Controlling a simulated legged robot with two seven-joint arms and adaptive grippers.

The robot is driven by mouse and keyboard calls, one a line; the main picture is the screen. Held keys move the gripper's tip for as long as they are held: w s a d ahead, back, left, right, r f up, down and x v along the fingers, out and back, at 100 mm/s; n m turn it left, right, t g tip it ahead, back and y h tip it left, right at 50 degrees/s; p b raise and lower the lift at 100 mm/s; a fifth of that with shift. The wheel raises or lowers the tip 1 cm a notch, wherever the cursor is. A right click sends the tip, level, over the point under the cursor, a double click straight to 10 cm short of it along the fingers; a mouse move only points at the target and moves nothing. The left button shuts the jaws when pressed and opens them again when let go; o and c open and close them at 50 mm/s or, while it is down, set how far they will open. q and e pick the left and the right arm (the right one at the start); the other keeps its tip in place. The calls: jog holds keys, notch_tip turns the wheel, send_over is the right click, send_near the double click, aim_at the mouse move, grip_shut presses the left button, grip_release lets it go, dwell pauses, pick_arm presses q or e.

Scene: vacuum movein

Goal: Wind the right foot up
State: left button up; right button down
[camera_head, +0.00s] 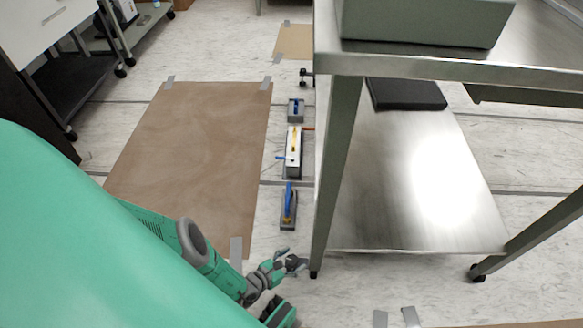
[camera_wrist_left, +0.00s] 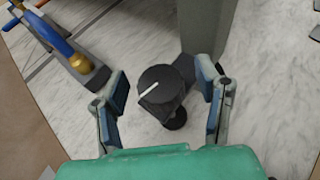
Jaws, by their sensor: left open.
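A black foot with a round knob bearing a white line (camera_wrist_left: 158,86) shows in the left wrist view, at the bottom of a grey-green table leg (camera_wrist_left: 208,28). In the head view this foot (camera_head: 314,274) is small, below the near left leg of the steel table. My left gripper (camera_head: 291,264) is just left of it, low over the floor. In the left wrist view its two blue-padded fingers (camera_wrist_left: 161,83) stand open on either side of the knob, with gaps showing; neither visibly touches it. Another foot (camera_head: 478,273) is under the near right leg. My right gripper is not in view.
The steel table (camera_head: 430,68) has a low shelf (camera_head: 400,200) and carries a grey box (camera_head: 425,22). Left of the leg, several tools on grey blocks, including a blue-handled one (camera_head: 288,205), line the floor. A brown sheet (camera_head: 195,140) lies taped farther left.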

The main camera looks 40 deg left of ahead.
pick_arm(q)
jog(key=shift+s+a+r, duration=0.15)
jog(key=shift+s+a, duration=0.05)
jog(key=shift+s, duration=0.4)
jog(key=v, duration=1)
jog(key=shift+s, duration=0.3)
jog(key=shift+r, duration=0.15)
